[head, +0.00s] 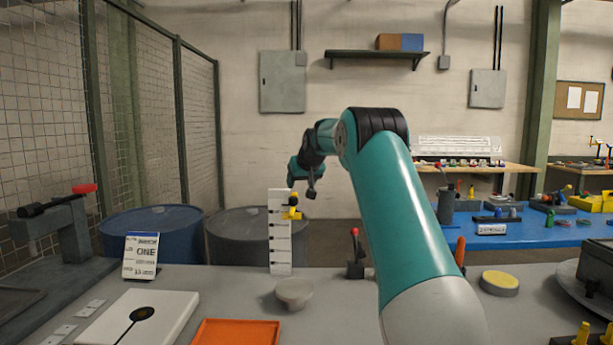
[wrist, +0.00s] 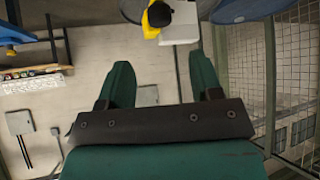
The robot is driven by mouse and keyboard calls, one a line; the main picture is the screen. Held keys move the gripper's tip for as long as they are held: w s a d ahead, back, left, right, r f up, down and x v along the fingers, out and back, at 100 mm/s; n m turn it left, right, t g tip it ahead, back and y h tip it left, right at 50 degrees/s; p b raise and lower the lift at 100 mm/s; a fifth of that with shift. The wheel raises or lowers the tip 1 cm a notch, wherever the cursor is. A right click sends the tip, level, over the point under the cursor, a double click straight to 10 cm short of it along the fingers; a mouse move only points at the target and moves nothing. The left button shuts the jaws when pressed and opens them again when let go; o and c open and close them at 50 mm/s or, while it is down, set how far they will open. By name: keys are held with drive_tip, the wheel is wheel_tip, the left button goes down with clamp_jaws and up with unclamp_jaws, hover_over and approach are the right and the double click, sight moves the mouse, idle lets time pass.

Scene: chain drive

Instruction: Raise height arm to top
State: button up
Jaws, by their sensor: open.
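A white upright post (head: 280,240) with dark marks stands at the back of the grey bench. The height arm (head: 292,213), yellow with a black part, sits on the post's right side in its upper part, below the top end. In the wrist view the yellow and black height arm (wrist: 157,18) and the white post (wrist: 181,24) show at the top edge, beyond my fingertips. My gripper (head: 311,186) is up near the post's top, slightly to its right. In the wrist view my gripper (wrist: 162,80) has its teal fingers apart with nothing between them.
A small black-based lever with a red top (head: 355,255) stands right of the post. A grey round knob-like piece (head: 294,292) and an orange tray (head: 238,333) lie in front. A standing card (head: 141,256) is to the left, with drums behind the bench.

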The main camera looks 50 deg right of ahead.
drive_tip(key=v, duration=0.6)
drive_tip(key=shift+s+a+r+b, duration=0.15)
drive_tip(key=shift+s+r+b, duration=0.1)
drive_tip(key=shift+b, duration=0.2)
